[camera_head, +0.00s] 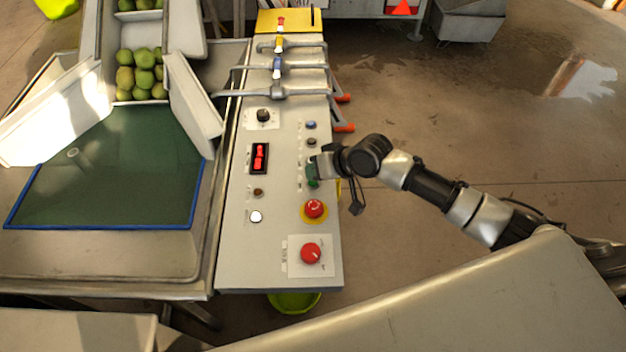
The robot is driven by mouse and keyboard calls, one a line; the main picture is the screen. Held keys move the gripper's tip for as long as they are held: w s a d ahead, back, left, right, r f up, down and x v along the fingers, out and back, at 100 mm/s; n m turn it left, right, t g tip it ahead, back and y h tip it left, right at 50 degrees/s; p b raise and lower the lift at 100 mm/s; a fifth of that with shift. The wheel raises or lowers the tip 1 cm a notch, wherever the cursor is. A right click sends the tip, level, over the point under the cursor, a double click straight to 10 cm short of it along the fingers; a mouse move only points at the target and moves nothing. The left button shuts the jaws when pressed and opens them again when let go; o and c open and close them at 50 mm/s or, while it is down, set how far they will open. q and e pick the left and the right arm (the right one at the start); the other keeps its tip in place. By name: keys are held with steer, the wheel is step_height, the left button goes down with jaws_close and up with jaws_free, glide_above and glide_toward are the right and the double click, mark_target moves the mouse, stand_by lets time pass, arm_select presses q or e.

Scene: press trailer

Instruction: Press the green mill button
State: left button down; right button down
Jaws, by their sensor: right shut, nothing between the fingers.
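The green mill button (312,182) is on the grey control panel (285,188), near its right edge. It is partly hidden by my right gripper (316,164). My right gripper comes in from the right, is shut with nothing in it, and its fingertips are right over the upper part of the green button. I cannot tell whether they touch it. My left gripper is not in view.
A red emergency button (314,208) on a yellow ring and a red knob (311,253) are below the green one. A blue button (311,125) and a dark button (311,142) are above. Lever valves (278,66) cross the panel's far end. Green fruit (140,72) fills a chute at left.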

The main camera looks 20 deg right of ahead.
steer(key=shift+f, duration=0.5)
stand_by(0.6)
stand_by(0.3)
steer(key=shift+r+p, duration=0.8)
steer(key=shift+p, duration=0.05)
step_height(320, 180, up, 5)
steer(key=p, duration=0.5)
steer(key=shift+r, duration=0.1)
stand_by(0.6)
